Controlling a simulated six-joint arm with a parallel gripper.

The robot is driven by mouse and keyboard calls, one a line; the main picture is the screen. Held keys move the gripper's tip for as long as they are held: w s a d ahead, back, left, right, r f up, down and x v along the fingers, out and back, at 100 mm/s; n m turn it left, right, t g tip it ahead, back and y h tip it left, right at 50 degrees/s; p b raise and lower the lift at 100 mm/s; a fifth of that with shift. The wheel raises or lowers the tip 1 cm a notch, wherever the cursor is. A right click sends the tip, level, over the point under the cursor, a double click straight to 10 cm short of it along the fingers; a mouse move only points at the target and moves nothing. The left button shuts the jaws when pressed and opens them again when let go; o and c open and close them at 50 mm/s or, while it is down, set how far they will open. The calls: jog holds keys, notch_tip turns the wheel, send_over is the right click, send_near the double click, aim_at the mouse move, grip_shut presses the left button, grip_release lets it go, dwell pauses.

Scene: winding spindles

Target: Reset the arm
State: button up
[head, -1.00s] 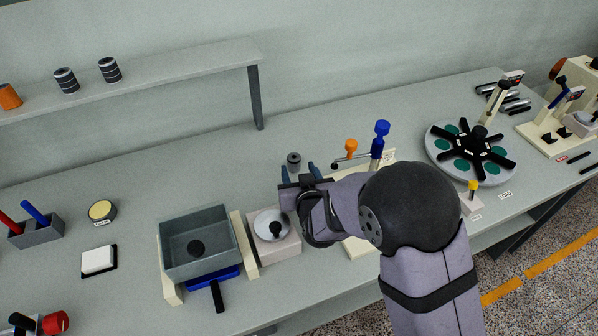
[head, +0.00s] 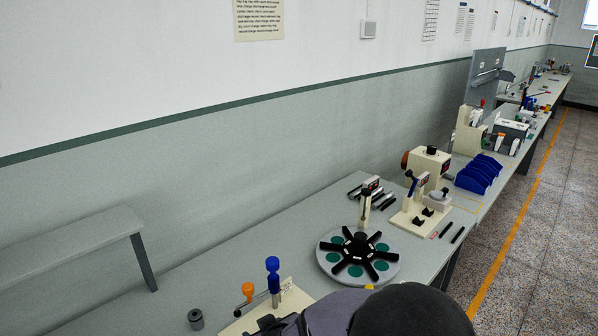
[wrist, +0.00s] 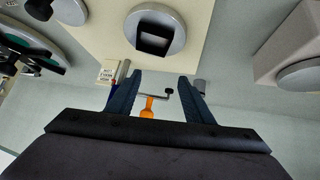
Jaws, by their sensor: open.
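My gripper (wrist: 160,80) shows in the wrist view with its two dark blue fingers apart and nothing held between them. An orange-knobbed crank (wrist: 147,112) shows beyond the gap between the fingers. A small grey cylinder (wrist: 200,86) shows beside the right finger; I cannot tell whether they touch. Above the fingers in the picture is a cream base with a grey disc (wrist: 155,18) that has a dark square opening. In the head view only part of my arm shows at the bottom edge, and the fingers are out of sight.
A turntable (head: 326,262) with black arms and green spots stands to the right, with cream machines (head: 430,165) behind. A shelf (head: 70,225) runs at left.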

jog(key=s+d+f+m+g+h, duration=0.1)
jog(key=s+d, duration=0.1)
jog(key=d, duration=0.2)
jog(key=s+d+f+m+g+b, duration=0.1)
jog(key=s+d, duration=0.1)
jog(key=d, duration=0.3)
jog(key=s+d+f+m+g+h, duration=0.1)
jog(key=s+d, duration=0.1)
jog(key=d, duration=0.2)
jog(key=shift+s+d+g+h, duration=0.2)
jog(key=shift+s+g+h, duration=0.1)
jog(key=shift+s, duration=0.05)
jog(key=s+d+m+g+h+b, duration=0.1)
jog(key=s+d+m+g, duration=0.2)
jog(key=s+d, duration=0.7)
jog(key=s+g, duration=0.1)
jog(key=s, duration=0.1)
jog(key=shift+s+d+f+m+b, duration=0.15)
jog(key=shift+s+f+m+b, duration=0.1)
jog(key=shift+s+m+b, duration=0.1)
